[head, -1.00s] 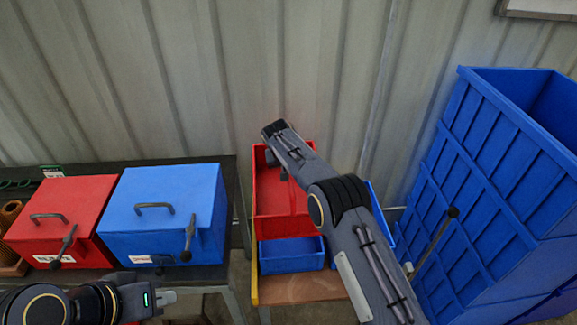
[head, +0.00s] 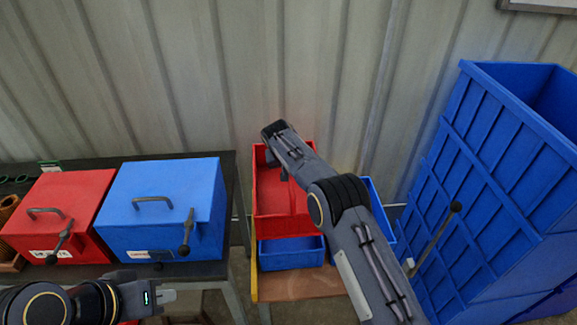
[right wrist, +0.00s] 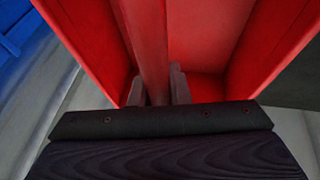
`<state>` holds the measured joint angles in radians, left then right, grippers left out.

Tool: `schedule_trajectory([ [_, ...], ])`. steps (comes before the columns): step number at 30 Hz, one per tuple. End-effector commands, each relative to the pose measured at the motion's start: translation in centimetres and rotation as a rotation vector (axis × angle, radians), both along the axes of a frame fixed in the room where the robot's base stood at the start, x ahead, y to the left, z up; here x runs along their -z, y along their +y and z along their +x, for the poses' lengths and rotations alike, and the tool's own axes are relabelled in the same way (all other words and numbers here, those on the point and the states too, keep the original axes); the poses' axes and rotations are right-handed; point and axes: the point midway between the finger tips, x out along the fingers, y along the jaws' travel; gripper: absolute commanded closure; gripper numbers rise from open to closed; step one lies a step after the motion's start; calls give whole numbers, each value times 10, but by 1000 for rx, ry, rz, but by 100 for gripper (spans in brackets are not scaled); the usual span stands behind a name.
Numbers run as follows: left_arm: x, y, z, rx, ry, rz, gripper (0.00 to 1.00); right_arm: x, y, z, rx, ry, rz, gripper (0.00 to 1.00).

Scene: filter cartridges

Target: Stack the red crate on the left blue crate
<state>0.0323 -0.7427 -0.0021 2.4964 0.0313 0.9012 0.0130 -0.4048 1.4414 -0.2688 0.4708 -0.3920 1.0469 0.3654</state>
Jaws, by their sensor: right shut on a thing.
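The red crate (head: 270,224) is an open bin with a bar across its middle. In the head view it is over the rear part of the left blue crate (head: 290,256), whose front shows below it. I cannot tell whether they touch. My right gripper is shut on the red crate's middle bar; its fingers show in the right wrist view (right wrist: 160,88). A second blue crate (head: 376,212) is at the right, mostly hidden by my right arm. My left gripper (head: 168,297) is empty at lower left; its jaw opening is unclear.
The blue crates stand on a wooden-topped stand (head: 300,285) with a yellow edge. A dark bench (head: 215,270) at left holds a red box (head: 60,205) and a blue box (head: 165,195) with handles. A tall blue container (head: 480,200) stands at right; a corrugated wall (head: 200,80) is behind.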

Motion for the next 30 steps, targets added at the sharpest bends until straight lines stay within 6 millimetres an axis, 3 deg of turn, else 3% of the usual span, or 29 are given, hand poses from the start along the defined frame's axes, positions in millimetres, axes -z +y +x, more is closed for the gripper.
schedule_trajectory([
  [30, 19, 0, 0, 0, 0, 0, 100, 23, 0, 1, 0, -4, 1, 100],
])
